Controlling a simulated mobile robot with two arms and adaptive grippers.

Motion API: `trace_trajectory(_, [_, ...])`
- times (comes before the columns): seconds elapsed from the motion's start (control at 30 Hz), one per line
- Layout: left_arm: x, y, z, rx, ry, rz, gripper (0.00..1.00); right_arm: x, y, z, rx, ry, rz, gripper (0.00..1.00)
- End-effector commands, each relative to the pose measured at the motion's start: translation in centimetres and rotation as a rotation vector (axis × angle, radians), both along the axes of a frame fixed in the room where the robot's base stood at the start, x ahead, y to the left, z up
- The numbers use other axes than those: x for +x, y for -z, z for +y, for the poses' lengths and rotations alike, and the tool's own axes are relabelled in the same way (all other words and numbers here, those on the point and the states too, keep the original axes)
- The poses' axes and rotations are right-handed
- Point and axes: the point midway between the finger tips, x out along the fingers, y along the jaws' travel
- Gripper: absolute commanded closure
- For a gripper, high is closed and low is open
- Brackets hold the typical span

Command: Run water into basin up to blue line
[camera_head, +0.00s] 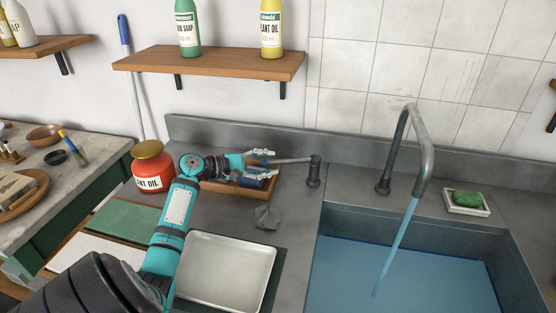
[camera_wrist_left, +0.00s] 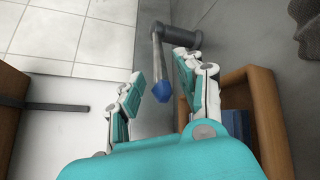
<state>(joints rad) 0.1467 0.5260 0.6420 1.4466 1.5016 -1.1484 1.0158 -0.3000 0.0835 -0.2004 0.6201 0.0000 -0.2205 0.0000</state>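A grey gooseneck faucet (camera_head: 424,150) stands behind the basin (camera_head: 510,250), and a stream of water (camera_head: 398,243) runs from it. Blue water (camera_head: 430,285) covers the basin floor; I cannot clearly tell a separate blue line from the water's edge. A tap lever on a dark post (camera_head: 314,172) stands left of the basin. Its blue tip (camera_wrist_left: 162,91) shows in the left wrist view between the finger ends. My left gripper (camera_head: 262,162) is open at the lever's left end; it also shows in the left wrist view (camera_wrist_left: 158,85). My right gripper is out of view.
A wooden tray (camera_head: 240,191) with blue items lies under my left gripper. A red oil can (camera_head: 148,172) stands left of it. A pale metal tray (camera_head: 225,270) and a crumpled grey cloth (camera_head: 267,216) lie in front. A green sponge (camera_head: 466,199) sits right of the faucet.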

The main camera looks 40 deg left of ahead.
Motion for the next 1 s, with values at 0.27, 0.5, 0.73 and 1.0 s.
trace_trajectory(0.27, [3.1, 0.6, -1.3, 0.0, 0.001, 0.0, 0.63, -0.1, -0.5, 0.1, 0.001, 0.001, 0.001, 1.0])
trace_trajectory(0.5, [3.4, 0.8, -1.4, 0.001, 0.001, 0.0, 0.63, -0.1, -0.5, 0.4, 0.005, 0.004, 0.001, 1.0])
trace_trajectory(0.73, [3.4, 0.8, -1.4, 0.001, 0.001, 0.0, 0.79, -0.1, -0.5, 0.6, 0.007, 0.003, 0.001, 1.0])
trace_trajectory(1.0, [3.4, 0.8, -1.4, 0.001, 0.001, 0.0, 1.0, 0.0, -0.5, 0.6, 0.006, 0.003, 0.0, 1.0])
